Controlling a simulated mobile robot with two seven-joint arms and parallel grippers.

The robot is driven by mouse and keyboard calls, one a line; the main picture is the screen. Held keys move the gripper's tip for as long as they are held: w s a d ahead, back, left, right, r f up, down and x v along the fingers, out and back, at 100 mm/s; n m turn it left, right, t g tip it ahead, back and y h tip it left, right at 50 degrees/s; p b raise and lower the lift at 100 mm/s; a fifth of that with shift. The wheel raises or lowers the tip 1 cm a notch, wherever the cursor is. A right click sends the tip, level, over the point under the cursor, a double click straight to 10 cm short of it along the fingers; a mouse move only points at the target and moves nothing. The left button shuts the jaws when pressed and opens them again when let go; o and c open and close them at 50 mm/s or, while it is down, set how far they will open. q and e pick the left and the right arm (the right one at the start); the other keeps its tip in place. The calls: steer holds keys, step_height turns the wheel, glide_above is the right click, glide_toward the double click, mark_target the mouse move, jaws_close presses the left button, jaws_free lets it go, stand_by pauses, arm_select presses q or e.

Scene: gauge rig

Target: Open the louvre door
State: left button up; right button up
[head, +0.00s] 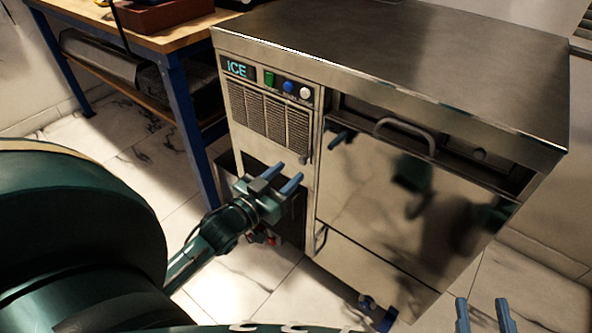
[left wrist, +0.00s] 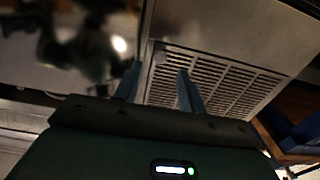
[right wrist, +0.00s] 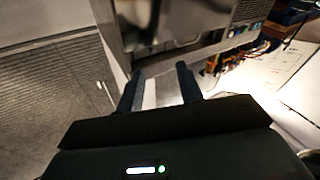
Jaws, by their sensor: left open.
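The louvre door (head: 268,115) is the slatted metal panel on the left front of the steel ice machine. It looks flush with the front. Its slats also fill the middle of the left wrist view (left wrist: 215,85), with a small dark knob (left wrist: 160,57) near one corner. My left gripper (head: 284,178) is open and empty, just below the slats, with its fingers pointing towards the machine. In the left wrist view its fingertips (left wrist: 157,68) overlap the slats; I cannot tell whether they touch. My right gripper (head: 482,305) is open and empty, low at the right, away from the louvre door.
The ice machine's larger door (head: 385,200) has a curved handle (head: 405,132) above it. A control strip with an ICE display (head: 237,69) and buttons sits over the slats. A wooden workbench (head: 180,35) with blue legs stands at the left. Tiled floor (head: 225,285) is clear in front.

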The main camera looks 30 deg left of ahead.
mark_target(301, 162)
arm_select(q)
steer(key=shift+w+d+b, duration=0.2)
steer(key=shift+w+b, duration=0.2)
steer(key=shift+w, duration=1.65)
steer(key=shift+c, duration=0.2)
jaws_close()
